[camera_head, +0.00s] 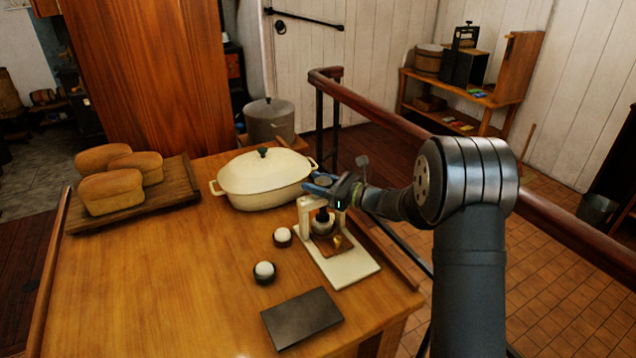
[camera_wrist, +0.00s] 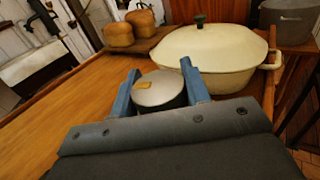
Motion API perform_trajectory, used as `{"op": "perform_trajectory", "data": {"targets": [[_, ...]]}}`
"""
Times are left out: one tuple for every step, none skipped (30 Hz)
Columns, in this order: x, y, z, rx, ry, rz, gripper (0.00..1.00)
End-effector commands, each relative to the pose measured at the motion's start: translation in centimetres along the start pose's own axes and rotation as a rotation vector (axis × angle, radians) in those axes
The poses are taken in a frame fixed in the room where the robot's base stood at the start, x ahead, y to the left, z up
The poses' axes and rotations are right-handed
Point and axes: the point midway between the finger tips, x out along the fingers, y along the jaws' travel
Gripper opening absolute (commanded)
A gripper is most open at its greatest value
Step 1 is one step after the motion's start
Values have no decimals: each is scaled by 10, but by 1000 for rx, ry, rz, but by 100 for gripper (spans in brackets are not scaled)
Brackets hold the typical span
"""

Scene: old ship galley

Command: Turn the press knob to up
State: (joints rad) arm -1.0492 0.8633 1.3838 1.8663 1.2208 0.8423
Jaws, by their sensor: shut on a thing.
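The press (camera_head: 352,266) stands near the right edge of the wooden table, with a cream base plate and an upright cream frame. A dark plunger part and a small brown block show inside the frame. My gripper (camera_head: 322,181) is at the top of the press, with its blue fingers around the knob. In the wrist view the knob (camera_wrist: 160,94) is a round grey disc with a yellow mark on its upper left. The blue fingers are on either side of it, shut on it. The gripper partly hides the knob in the head view.
A cream lidded pot (camera_head: 262,180) stands close behind the press. Two dark cups with white round tops (camera_head: 264,271) and a dark flat slab (camera_head: 301,318) lie to the left and front. Bread loaves sit on a board (camera_head: 183,187). A railing (camera_head: 420,133) runs beyond the table.

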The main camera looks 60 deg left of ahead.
Motion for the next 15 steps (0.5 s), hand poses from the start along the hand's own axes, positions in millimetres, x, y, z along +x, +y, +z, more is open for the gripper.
{"op": "perform_trajectory", "data": {"targets": [[0, 0, 0, -1, -1, 19, 20], [0, 0, 0, 0, -2, 30, 20], [0, 0, 0, -1, -2, 41, 20], [0, 0, 0, -1, -1, 50, 20], [0, 1, 0, -1, -2, 57, 20], [0, 1, 1, 0, -2, 65, 20], [0, 1, 1, 0, -2, 69, 20], [0, 1, 1, 0, -2, 72, 20], [0, 1, 1, 0, -2, 76, 20], [0, 1, 1, 0, -2, 78, 20], [0, 1, 1, 0, -2, 80, 20], [0, 1, 1, 0, -2, 81, 20], [0, 1, 1, 0, -2, 81, 20], [0, 1, 1, 0, -2, 81, 20], [0, 1, 1, 0, -2, 81, 20]]}}
